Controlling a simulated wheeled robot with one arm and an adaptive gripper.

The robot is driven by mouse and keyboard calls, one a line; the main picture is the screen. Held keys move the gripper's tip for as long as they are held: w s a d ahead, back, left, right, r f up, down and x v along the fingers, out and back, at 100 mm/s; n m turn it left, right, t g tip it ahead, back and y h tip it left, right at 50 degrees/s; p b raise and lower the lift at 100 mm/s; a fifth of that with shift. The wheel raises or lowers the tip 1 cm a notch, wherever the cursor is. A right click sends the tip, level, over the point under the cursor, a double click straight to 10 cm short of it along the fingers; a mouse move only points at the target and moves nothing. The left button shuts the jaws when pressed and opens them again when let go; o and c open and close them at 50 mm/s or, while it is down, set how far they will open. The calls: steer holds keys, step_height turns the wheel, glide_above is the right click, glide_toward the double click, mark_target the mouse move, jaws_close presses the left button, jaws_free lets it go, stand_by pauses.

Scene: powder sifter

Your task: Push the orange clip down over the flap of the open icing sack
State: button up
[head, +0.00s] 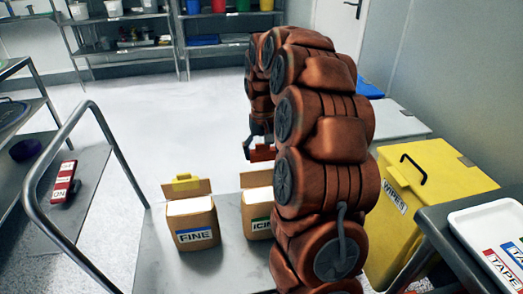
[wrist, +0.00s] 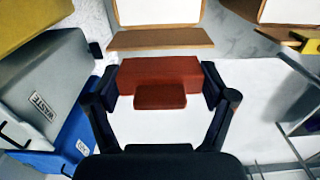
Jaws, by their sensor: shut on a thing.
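The icing sack (head: 257,208) is a brown sack with a green label, standing on the grey cart top; my arm hides its right part. Its brown flap (head: 256,179) stands up at the back of its open white top. In the wrist view the flap (wrist: 155,39) lies just beyond the clip, with the white contents behind it. My gripper (wrist: 160,85) is shut on the orange clip (wrist: 160,72), a reddish-orange block held between both fingertips. In the head view the clip (head: 262,153) is above the flap and looks apart from it.
The similar fine sack (head: 194,222) stands to the left with a yellow clip (head: 182,184) on its flap. A metal rail (head: 98,115) edges the cart. A yellow wipes bin (head: 430,200) and a white tray (head: 497,222) are at right. A grey waste bin (wrist: 45,85) shows in the wrist view.

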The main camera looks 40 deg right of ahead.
mark_target(263, 170)
steer(key=shift+s+f+b, duration=0.1)
steer(key=shift+f+b, duration=0.95)
steer(key=shift+f, duration=2.15)
steer(key=shift+c, duration=0.3)
steer(key=shift+a+f, duration=0.1)
steer(key=shift+f, duration=0.1)
steer(key=shift+c, duration=0.9)
steer(key=shift+o, duration=0.3)
steer(key=o, duration=1)
steer(key=shift+c, duration=0.2)
